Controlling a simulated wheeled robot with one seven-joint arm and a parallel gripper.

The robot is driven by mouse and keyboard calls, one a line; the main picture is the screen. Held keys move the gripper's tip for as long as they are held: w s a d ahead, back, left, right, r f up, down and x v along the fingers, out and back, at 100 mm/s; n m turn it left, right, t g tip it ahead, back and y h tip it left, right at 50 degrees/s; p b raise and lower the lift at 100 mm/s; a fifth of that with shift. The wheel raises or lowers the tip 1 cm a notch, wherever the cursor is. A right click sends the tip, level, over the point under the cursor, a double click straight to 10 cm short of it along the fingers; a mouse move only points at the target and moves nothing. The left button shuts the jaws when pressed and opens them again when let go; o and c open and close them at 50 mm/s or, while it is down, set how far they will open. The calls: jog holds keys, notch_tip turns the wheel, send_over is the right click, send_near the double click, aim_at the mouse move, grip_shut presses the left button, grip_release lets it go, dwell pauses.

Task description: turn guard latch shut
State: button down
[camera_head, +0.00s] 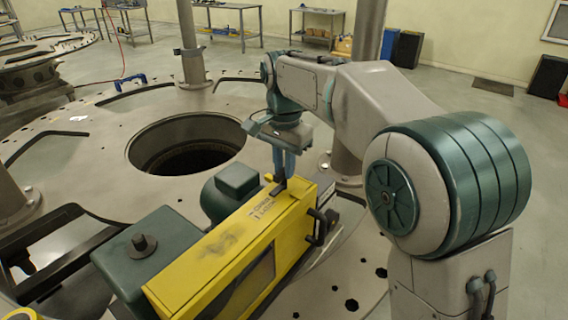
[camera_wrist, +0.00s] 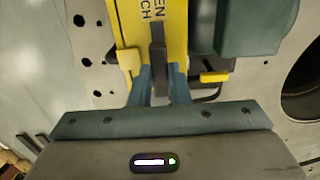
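The yellow guard (camera_head: 240,250) is a long box on the turret plate, with black lettering on its top near the far end. The guard latch (camera_wrist: 158,50) is a dark narrow lever at that end. In the wrist view it lies along the yellow face, pointing up the picture. In the head view only a small dark part of the latch (camera_head: 277,189) shows under the fingers. My gripper (camera_head: 284,176) points down at it. In the wrist view its two blue fingers (camera_wrist: 159,84) lie close against both sides of the latch. The fingertip contact is partly hidden.
A green motor housing (camera_head: 232,188) stands beside the guard, and a black handle (camera_head: 322,226) is on its right side. A large round opening (camera_head: 188,145) lies in the plate (camera_head: 100,150) beyond. Posts (camera_head: 190,45) rise from the plate. A yellow tab (camera_wrist: 214,77) sits near my fingers.

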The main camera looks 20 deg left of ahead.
jog(key=shift+n, duration=0.4)
jog(key=n+p, duration=0.1)
jog(key=n, duration=0.1)
jog(key=shift+r+n+p, duration=0.15)
jog(key=shift+n+p, duration=0.15)
jog(key=shift+n, duration=0.1)
jog(key=n+p, duration=0.1)
jog(key=n, duration=0.4)
jog(key=shift+p, duration=0.35)
jog(key=n+p, duration=0.1)
jog(key=n, duration=0.4)
jog(key=shift+n+p, duration=0.45)
jog(key=shift+n, duration=1.85)
jog(key=c, duration=1.4)
grip_release()
jog(key=shift+o, duration=0.2)
